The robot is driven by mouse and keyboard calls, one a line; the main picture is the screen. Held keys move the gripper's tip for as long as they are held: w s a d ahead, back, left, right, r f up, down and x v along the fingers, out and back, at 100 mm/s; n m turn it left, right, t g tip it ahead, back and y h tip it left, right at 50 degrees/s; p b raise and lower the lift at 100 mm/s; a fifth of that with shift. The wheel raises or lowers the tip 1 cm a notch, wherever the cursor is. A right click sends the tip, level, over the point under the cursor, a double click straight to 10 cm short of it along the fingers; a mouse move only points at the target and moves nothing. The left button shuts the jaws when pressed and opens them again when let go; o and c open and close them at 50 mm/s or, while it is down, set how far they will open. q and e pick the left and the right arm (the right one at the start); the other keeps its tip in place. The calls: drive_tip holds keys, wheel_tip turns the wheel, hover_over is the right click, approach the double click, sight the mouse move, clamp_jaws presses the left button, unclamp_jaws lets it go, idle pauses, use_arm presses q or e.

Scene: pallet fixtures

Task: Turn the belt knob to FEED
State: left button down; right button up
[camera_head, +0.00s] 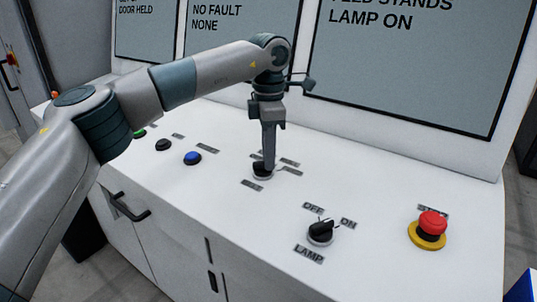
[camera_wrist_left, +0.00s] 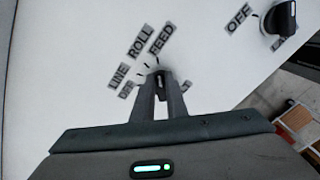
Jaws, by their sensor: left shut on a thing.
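The belt knob (camera_head: 260,175) is a small black rotary knob on the white sloping console. My left gripper (camera_head: 268,163) points down onto it. In the left wrist view the fingers of my left gripper (camera_wrist_left: 161,90) are shut on the knob (camera_wrist_left: 159,78), one on each side. The FEED label (camera_wrist_left: 161,40) sits beyond the knob, beside a ROLL label (camera_wrist_left: 140,42). A LINE label (camera_wrist_left: 118,75) and an OFF label lie to the left. Another label at the right is partly hidden by a finger. I cannot tell which label the knob points at. My right gripper is not seen.
A black lamp knob (camera_head: 320,233) with OFF and ON labels is to the right. A red emergency button (camera_head: 432,223) on a yellow base is further right. A blue button (camera_head: 192,158) and a black one (camera_head: 162,145) are left. Screens stand behind.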

use_arm(q)
drive_tip(key=shift+r, duration=0.1)
idle(0.3)
drive_tip(key=c, duration=1.8)
unclamp_jaws()
drive_tip(key=shift+o, duration=0.2)
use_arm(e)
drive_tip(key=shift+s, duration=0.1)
